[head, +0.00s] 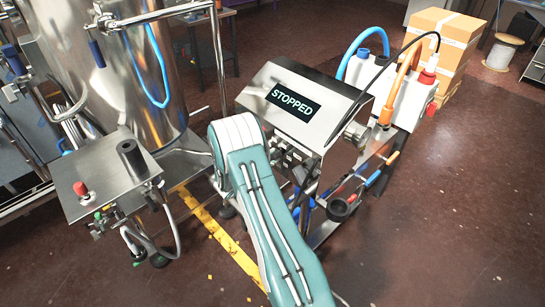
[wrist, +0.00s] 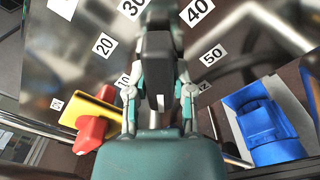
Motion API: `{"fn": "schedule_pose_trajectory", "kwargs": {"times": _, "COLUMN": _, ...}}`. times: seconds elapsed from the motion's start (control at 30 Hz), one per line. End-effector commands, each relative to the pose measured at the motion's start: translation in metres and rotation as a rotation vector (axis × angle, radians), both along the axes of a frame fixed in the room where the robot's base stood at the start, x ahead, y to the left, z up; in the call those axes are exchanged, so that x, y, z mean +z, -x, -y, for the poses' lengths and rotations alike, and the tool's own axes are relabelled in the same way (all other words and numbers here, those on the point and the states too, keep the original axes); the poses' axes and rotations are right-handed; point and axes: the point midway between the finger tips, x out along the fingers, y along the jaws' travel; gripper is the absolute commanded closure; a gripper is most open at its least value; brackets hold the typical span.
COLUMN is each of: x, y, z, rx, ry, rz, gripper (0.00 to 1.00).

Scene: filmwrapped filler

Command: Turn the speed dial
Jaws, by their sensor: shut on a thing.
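The speed dial (wrist: 160,45) shows in the wrist view as a dark knob, partly covered by my fingers. Number labels for 20, 30, 40 and 50 stand around it on a shiny metal panel. My gripper (wrist: 160,78) is shut on the dial, with a finger on either side. In the head view, a steel control box (head: 335,105) carries a display (head: 293,101) reading "STOPPED". My arm covers part of this machine, and my gripper and the dial are hidden there.
A red and yellow switch (wrist: 92,128) is left of my gripper in the wrist view, and a blue part (wrist: 265,125) is at right. In the head view, a steel tank (head: 100,70) and a button stand (head: 100,190) are left; cartons (head: 445,40) are behind.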

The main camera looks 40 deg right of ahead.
Motion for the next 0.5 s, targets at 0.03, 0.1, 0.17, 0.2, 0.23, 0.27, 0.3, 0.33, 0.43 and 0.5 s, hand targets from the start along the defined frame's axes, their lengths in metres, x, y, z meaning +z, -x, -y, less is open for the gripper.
{"fn": "schedule_pose_trajectory", "kwargs": {"times": 0.03, "x": -0.0008, "y": 0.0009, "z": -0.0009, "rx": -0.001, "ry": 0.0, "rz": 0.001, "gripper": 1.0}}
{"fn": "schedule_pose_trajectory", "kwargs": {"times": 0.1, "x": -0.0009, "y": 0.001, "z": -0.001, "rx": -0.002, "ry": -0.001, "rz": 0.009, "gripper": 1.0}}
{"fn": "schedule_pose_trajectory", "kwargs": {"times": 0.17, "x": -0.001, "y": 0.0011, "z": -0.001, "rx": -0.002, "ry": -0.002, "rz": 0.021, "gripper": 1.0}}
{"fn": "schedule_pose_trajectory", "kwargs": {"times": 0.2, "x": -0.0011, "y": 0.0012, "z": -0.0011, "rx": -0.002, "ry": -0.003, "rz": 0.034, "gripper": 1.0}}
{"fn": "schedule_pose_trajectory", "kwargs": {"times": 0.23, "x": -0.0011, "y": 0.0012, "z": -0.0011, "rx": -0.002, "ry": -0.004, "rz": 0.045, "gripper": 1.0}}
{"fn": "schedule_pose_trajectory", "kwargs": {"times": 0.27, "x": -0.0011, "y": 0.0012, "z": -0.0012, "rx": -0.002, "ry": -0.005, "rz": 0.057, "gripper": 1.0}}
{"fn": "schedule_pose_trajectory", "kwargs": {"times": 0.3, "x": -0.0011, "y": 0.0012, "z": -0.0013, "rx": -0.002, "ry": -0.007, "rz": 0.077, "gripper": 1.0}}
{"fn": "schedule_pose_trajectory", "kwargs": {"times": 0.33, "x": -0.0011, "y": 0.0012, "z": -0.0013, "rx": -0.002, "ry": -0.008, "rz": 0.093, "gripper": 1.0}}
{"fn": "schedule_pose_trajectory", "kwargs": {"times": 0.43, "x": -0.0011, "y": 0.0013, "z": -0.0015, "rx": -0.003, "ry": -0.014, "rz": 0.159, "gripper": 1.0}}
{"fn": "schedule_pose_trajectory", "kwargs": {"times": 0.5, "x": -0.0011, "y": 0.0013, "z": -0.0016, "rx": -0.003, "ry": -0.019, "rz": 0.216, "gripper": 1.0}}
